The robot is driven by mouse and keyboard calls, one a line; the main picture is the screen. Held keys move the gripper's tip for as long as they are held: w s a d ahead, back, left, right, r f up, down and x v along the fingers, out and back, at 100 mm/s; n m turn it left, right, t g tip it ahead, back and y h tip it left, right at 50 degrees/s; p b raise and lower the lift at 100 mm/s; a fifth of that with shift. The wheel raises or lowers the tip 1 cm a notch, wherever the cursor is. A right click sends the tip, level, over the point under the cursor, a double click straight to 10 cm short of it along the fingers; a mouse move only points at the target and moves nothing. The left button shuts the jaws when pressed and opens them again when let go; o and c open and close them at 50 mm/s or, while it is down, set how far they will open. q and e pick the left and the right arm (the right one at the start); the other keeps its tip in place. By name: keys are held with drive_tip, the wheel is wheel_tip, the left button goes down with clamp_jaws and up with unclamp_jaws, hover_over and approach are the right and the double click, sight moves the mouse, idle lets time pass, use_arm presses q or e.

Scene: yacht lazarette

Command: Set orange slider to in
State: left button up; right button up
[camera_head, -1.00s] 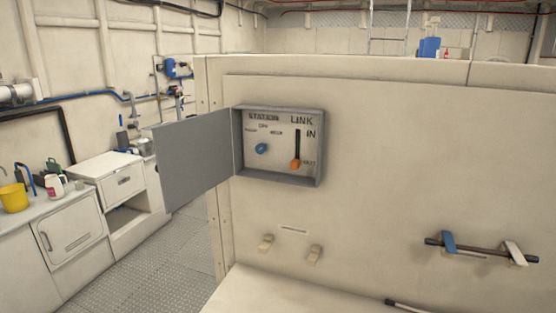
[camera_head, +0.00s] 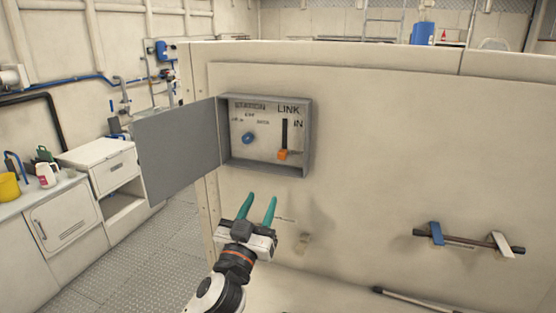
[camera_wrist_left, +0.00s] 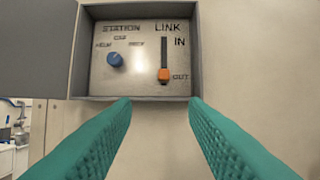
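The orange slider (camera_head: 283,155) sits at the bottom of its dark vertical slot, at the OUT end, inside the open grey wall box (camera_head: 306,135). It also shows in the left wrist view (camera_wrist_left: 165,75), beside the OUT label and below IN. A blue knob (camera_head: 247,138) is left of it under STATION. My left gripper (camera_head: 258,207) has two teal fingers, apart and empty, below the box. In the left wrist view the open fingers (camera_wrist_left: 160,112) point up toward the box, with the slider between them and beyond. My right gripper is not in view.
The box's grey door (camera_head: 178,150) is swung open to the left. A rod with blue and white clips (camera_head: 465,242) is on the wall at right. A white counter (camera_head: 65,225) stands at far left.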

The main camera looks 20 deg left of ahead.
sight(281, 156)
use_arm(q)
drive_tip(key=p+x, duration=0.1)
drive_tip(key=x, duration=0.3)
drive_tip(key=r+p+x, duration=0.1)
drive_tip(key=x, duration=0.3)
drive_tip(key=p+x, duration=0.1)
drive_tip(key=x, duration=0.3)
drive_tip(key=shift+d+r+p, duration=0.3)
drive_tip(key=shift+r+p, duration=0.05)
clamp_jaws()
